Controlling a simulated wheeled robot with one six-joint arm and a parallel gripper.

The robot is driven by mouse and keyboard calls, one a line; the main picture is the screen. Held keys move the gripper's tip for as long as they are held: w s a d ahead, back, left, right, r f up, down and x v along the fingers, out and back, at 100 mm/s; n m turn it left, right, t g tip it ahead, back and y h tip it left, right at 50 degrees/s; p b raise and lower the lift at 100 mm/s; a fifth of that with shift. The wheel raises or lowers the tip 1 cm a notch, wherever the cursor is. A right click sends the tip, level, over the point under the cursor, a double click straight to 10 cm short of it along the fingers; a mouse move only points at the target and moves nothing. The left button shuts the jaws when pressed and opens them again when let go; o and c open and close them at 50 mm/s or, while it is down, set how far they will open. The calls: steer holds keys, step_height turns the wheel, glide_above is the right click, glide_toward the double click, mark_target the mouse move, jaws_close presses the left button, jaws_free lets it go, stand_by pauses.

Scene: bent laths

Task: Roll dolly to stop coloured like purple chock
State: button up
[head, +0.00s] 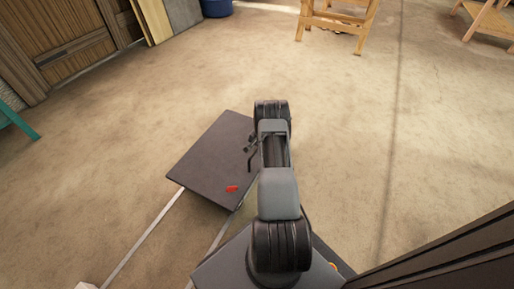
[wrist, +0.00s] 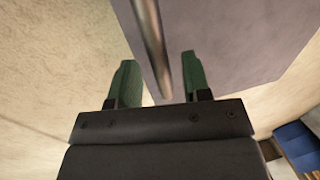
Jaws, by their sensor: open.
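A dark flat platform, which looks like the dolly (head: 212,150), lies on the floor left of my arm in the head view, with a small red block (head: 232,188) on its near part. Two pale strips (head: 147,234) run from its near side toward the bottom. In the wrist view my gripper (wrist: 159,72) is open, its green fingers on either side of a metal bar (wrist: 150,40), apart from it as far as I can tell. Behind the bar is a grey-purple flat surface (wrist: 225,35). No purple chock can be made out.
Bare floor (head: 345,130) is open ahead and right. Wooden trestles (head: 338,18) stand at the back. A blue bin (head: 216,7) and leaning boards (head: 184,13) are at the back left. A green leg (head: 18,122) shows at the left edge. A dark panel (head: 450,255) fills the lower right.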

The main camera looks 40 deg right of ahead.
step_height(320, 180, up, 14)
steer(key=s+p, duration=0.2)
steer(key=p, duration=0.3)
steer(key=shift+s+d+f, duration=0.25)
steer(key=shift+s+d, duration=0.05)
steer(key=shift+d, duration=0.15)
steer(key=a+r+n+p, duration=0.2)
steer(key=a+r+p, duration=0.35)
steer(key=r, duration=0.75)
steer(key=a+r+n+p, duration=0.2)
steer(key=a+r+p, duration=0.4)
steer(key=r, duration=0.6)
steer(key=a+r+n+p, duration=0.2)
steer(key=a+r+p, duration=0.4)
steer(key=r, duration=0.7)
steer(key=s+a+r+n+p, duration=0.4)
steer(key=s+a+r+p, duration=0.3)
steer(key=r, duration=0.4)
steer(key=s+a+r+n+t+p, duration=0.1)
steer(key=s+a+r+n+p, duration=0.2)
steer(key=s+a+r+p, duration=0.4)
steer(key=shift+s+a+r+n+t+h, duration=0.35)
steer(key=shift+s+a+r, duration=1)
steer(key=shift+s+r, duration=0.95)
steer(key=shift+w+r, duration=0.3)
steer(key=shift+r, duration=0.05)
